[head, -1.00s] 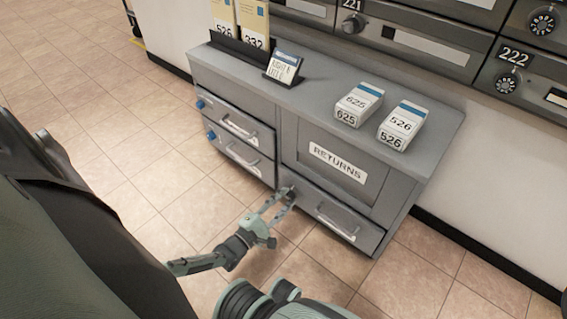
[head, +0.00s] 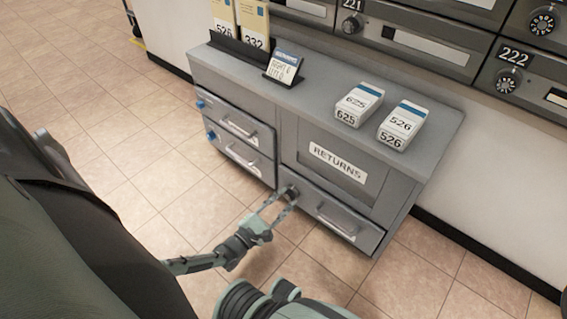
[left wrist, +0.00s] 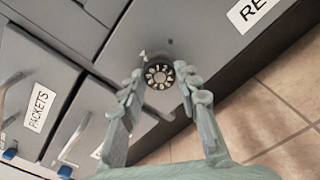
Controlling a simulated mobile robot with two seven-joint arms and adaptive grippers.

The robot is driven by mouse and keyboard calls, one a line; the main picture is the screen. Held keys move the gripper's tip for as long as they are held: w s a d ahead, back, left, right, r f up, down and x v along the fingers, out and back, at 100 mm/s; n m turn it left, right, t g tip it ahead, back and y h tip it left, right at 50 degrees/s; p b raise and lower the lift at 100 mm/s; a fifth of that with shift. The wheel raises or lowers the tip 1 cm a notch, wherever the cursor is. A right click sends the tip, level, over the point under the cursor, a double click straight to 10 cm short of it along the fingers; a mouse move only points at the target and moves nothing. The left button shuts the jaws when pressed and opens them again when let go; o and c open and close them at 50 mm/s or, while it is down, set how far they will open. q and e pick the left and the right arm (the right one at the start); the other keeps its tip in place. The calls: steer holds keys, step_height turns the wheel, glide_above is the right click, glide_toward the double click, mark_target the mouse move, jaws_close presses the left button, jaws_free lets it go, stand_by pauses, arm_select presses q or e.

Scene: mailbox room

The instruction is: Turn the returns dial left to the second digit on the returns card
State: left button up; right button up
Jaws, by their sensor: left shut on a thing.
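The returns dial (head: 291,192) is a small dark round knob at the upper left of the drawer (head: 335,213) under the RETURNS panel. In the left wrist view the dial (left wrist: 158,75) shows a ring of pale marks, too small to read, and a small pale pointer above it at the left. My left gripper (head: 284,201) is shut on the dial, with one finger on each side of it. The returns card (head: 283,67) stands tilted on the cabinet top; its handwritten lines are too small to read surely. My right gripper is not in view.
The grey cabinet (head: 240,75) holds two blue-knobbed drawers at left. Mailboxes line the wall. The tiled floor in front is clear.

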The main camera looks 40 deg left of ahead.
arm_select(q)
steer(key=shift+a, duration=0.1)
steer(key=o, duration=1.2)
steer(key=shift+c, duration=0.2)
steer(key=s, duration=1.2)
steer(key=shift+a, duration=0.4)
steer(key=s+a, duration=0.1)
steer(key=s, duration=1.1)
